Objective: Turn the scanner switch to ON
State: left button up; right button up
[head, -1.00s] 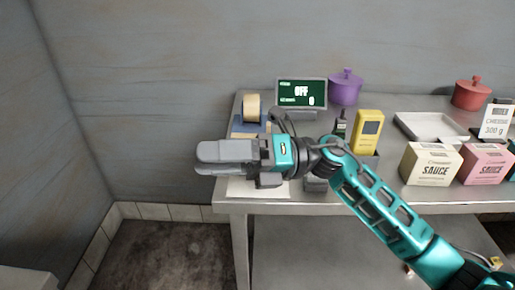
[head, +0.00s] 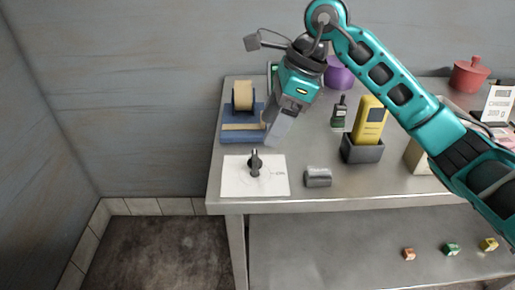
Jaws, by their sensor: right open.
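The switch is a dark knob (head: 255,161) on a white plate (head: 235,180) at the table's front left corner. Its lever points roughly toward the back; the plate's small lettering is too small to read for sure. My right gripper (head: 278,138) is open and empty, pointing down just behind and to the right of the knob, apart from it. A yellow handheld device (head: 370,117), likely the scanner, stands in a dark cradle (head: 361,149) to the right. The display is almost wholly hidden behind my right gripper. My left gripper is out of view.
A blue tape dispenser (head: 240,132) stands behind the plate. A dark green bottle-like item (head: 339,113), a purple pot (head: 340,74) and a red pot (head: 469,74) stand farther back. Small coloured blocks (head: 451,249) lie on the lower shelf.

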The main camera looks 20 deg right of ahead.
aim_at(255, 154)
jog(key=x, duration=0.7)
jog(key=shift+a+f, duration=0.1)
jog(key=shift+f, duration=0.1)
jog(key=shift+c, duration=0.4)
jog(key=c, duration=1)
